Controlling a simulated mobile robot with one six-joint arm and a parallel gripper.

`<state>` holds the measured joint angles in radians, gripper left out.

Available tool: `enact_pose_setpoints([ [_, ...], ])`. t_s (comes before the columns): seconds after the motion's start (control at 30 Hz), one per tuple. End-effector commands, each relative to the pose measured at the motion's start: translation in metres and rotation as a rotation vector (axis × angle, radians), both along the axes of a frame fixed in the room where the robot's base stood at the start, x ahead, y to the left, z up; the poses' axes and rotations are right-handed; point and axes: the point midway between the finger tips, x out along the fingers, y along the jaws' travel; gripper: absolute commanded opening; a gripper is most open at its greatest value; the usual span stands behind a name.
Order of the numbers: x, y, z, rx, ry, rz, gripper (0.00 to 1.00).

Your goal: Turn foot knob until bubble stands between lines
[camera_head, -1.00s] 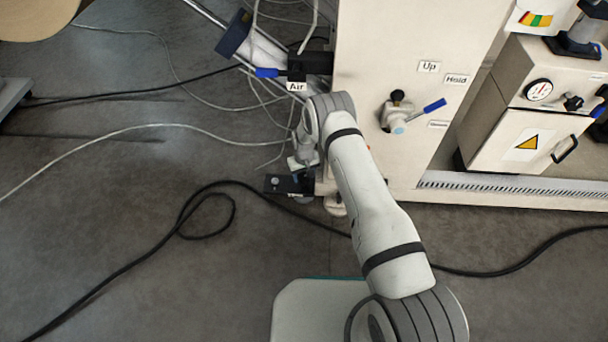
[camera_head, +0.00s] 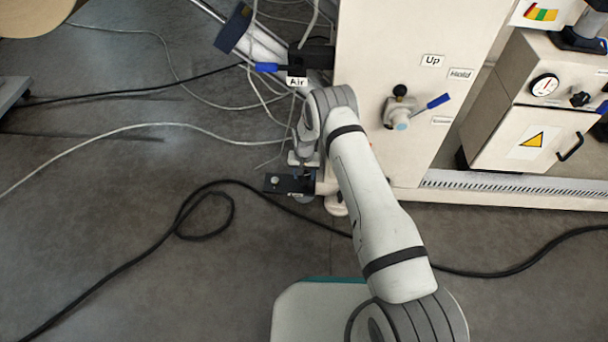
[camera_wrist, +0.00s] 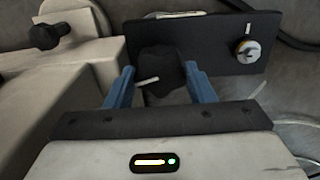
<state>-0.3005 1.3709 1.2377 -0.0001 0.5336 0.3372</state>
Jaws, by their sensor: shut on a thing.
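The foot knob (camera_wrist: 162,72) is black and round with a white pointer mark, in the middle of the wrist view. My gripper (camera_wrist: 158,78) has its blue fingers shut on the knob, one on each side. In the head view my gripper (camera_head: 304,168) is low beside the machine's foot, partly under my wrist. The plate also shows in the head view (camera_head: 284,186).
A second black knob (camera_wrist: 48,36) stands on the cream housing left of my gripper. The cream machine (camera_head: 375,45) has a blue-handled valve (camera_head: 412,112). A black cable (camera_head: 240,183) and thin hoses lie on the floor. Open floor lies to the left.

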Motion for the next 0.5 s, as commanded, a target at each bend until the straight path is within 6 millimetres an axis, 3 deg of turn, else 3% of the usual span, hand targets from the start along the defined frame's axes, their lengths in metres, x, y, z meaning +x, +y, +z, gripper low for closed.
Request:
enact_pose_setpoints([
  [0.23,0.0005,0.0002,0.0004,0.001,-0.001,0.0,0.26],
  [0.27,0.0005,0.0002,0.0005,0.001,-0.001,0.0,0.51],
  [0.33,0.0005,0.0001,0.0004,0.001,-0.001,0.0,0.57],
  [0.5,0.0005,-0.0003,0.0003,0.0,-0.001,0.001,0.58],
])
